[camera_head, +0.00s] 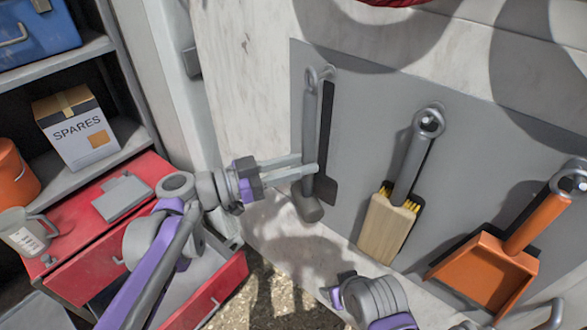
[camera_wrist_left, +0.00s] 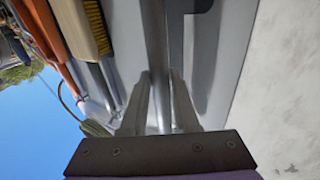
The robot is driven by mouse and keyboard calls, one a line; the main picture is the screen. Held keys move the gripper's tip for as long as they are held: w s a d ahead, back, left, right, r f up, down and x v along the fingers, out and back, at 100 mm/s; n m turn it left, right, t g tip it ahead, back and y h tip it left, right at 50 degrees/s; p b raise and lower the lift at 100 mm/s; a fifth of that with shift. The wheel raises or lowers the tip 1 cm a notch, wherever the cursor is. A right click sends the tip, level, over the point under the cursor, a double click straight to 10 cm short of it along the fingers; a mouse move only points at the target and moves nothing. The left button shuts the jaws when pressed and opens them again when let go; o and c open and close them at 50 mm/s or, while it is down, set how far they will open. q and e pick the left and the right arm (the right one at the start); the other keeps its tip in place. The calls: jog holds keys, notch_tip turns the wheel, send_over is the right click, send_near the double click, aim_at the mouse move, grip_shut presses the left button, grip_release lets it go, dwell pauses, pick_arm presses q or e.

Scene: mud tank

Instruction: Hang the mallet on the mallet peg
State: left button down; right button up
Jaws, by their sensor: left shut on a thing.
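The mallet (camera_head: 309,115) is grey. It is upright against the grey tool board (camera_head: 345,160), handle end up and head (camera_head: 307,205) down. My left gripper (camera_head: 308,170) comes from the left and is shut on the handle, just above the head. The left wrist view shows the handle (camera_wrist_left: 156,45) between the fingers (camera_wrist_left: 160,105). The mallet peg (camera_head: 328,73) shows by the handle's top end; I cannot tell whether the handle is around it or in front of it. A dark mallet outline (camera_head: 326,135) shows just right of the mallet.
A brush (camera_head: 400,180) and an orange dustpan (camera_head: 500,260) hang to the right on the same board. Left are a red drawer cabinet (camera_head: 130,200), a SPARES box (camera_head: 78,127), an orange pot (camera_head: 14,172) and a grey mug (camera_head: 25,232). Part of my right arm shows at the bottom.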

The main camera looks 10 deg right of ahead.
pick_arm(q)
jog(key=shift+w+d, duration=0.25)
jog(key=shift+d, duration=0.15)
jog(key=shift+w+d+f, duration=0.25)
jog(key=shift+d+f, duration=0.1)
jog(key=shift+w+d+f, duration=0.15)
jog(key=shift+f, duration=0.2)
jog(key=c, duration=0.6)
grip_release()
jog(key=shift+r, duration=0.1)
